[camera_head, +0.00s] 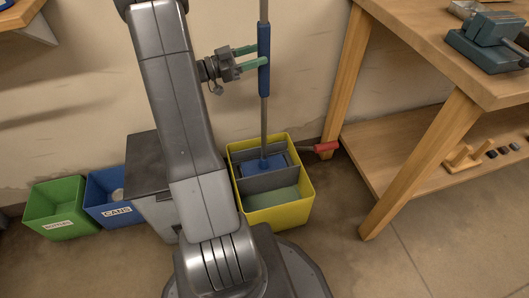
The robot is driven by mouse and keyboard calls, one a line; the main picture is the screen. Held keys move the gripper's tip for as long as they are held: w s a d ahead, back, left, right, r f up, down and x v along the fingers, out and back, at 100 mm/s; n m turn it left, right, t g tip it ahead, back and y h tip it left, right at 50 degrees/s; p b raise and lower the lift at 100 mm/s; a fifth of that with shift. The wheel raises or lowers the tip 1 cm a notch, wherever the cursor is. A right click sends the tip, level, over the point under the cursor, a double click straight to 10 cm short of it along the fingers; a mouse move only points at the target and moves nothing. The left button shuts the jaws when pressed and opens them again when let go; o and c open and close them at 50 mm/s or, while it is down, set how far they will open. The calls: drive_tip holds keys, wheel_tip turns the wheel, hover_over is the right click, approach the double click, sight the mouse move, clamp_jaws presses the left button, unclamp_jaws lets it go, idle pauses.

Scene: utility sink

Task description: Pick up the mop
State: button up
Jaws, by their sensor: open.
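The mop stands upright, with a grey pole and a blue grip sleeve (264,60). Its blue head (265,163) sits in the rear part of a yellow bucket (281,215) on the floor. The bucket has a grey divider and a red-ended handle (326,147) sticking out to the right. My gripper (257,56) is open, with two green-tipped fingers pointing right at the blue sleeve. The fingertips appear at the sleeve, one above the other in the picture. I cannot tell whether the pole is between them or whether they touch it.
A wooden workbench (396,32) with a blue-green vise (487,45) stands at right, its leg near the bucket. At left are a green bin (58,205), a blue bin (104,189) and a grey bin (152,205). The wall is close behind the mop.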

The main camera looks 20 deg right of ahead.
drive_tip(key=d, duration=0.1)
drive_tip(key=d+b, duration=0.1)
drive_tip(key=d, duration=0.3)
drive_tip(key=shift+s+r+b, duration=0.15)
drive_tip(key=shift+r+b, duration=0.1)
drive_tip(key=shift+b, duration=0.1)
drive_tip(key=shift+a, duration=0.1)
clamp_jaws()
wheel_tip(320, 180, up, 13)
drive_tip(key=p, duration=0.8)
hover_over(270, 51)
drive_tip(key=w, duration=0.2)
drive_tip(key=shift+s+d, duration=0.2)
drive_tip(key=shift+d, duration=0.1)
